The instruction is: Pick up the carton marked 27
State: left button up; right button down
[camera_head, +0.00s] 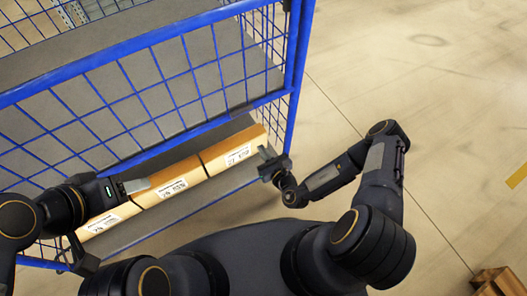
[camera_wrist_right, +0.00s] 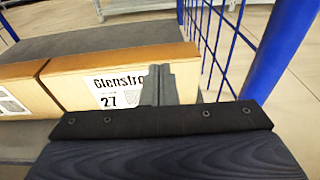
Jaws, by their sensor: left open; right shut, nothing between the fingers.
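The carton marked 27 (camera_head: 223,145) is the rightmost of a row of tan cartons on the lower shelf of a blue mesh cage. In the right wrist view, the carton (camera_wrist_right: 75,92) carries a white label reading "Glenstr…" and 27, partly hidden by my fingers. My right gripper (camera_head: 265,154) is shut and empty at the right end of the carton's front; its closed fingers also show in the right wrist view (camera_wrist_right: 160,82). Contact with the carton cannot be told. My left gripper (camera_head: 138,186) is open, by the middle carton (camera_head: 172,180).
Another carton (camera_head: 108,217) lies at the left end of the row. A blue cage post (camera_head: 297,65) stands close right of the carton marked 27. An upper shelf (camera_head: 150,85) and mesh are above. Open floor lies right, with a wooden box (camera_head: 497,281) at the bottom corner.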

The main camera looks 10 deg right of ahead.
aim_at(252, 137)
jog(key=b+x, duration=0.1)
jog(key=x, duration=0.2)
jog(key=b+x, duration=0.1)
jog(key=x, duration=0.2)
jog(key=r+b+x, duration=0.1)
jog(key=x, duration=0.1)
jog(key=shift+w+a, duration=0.15)
jog(key=shift+w, duration=0.3)
jog(key=shift+w+f+b, duration=0.1)
jog(key=shift+f+b, duration=0.3)
jog(key=shift+b, duration=0.15)
jog(key=shift+f, duration=0.4)
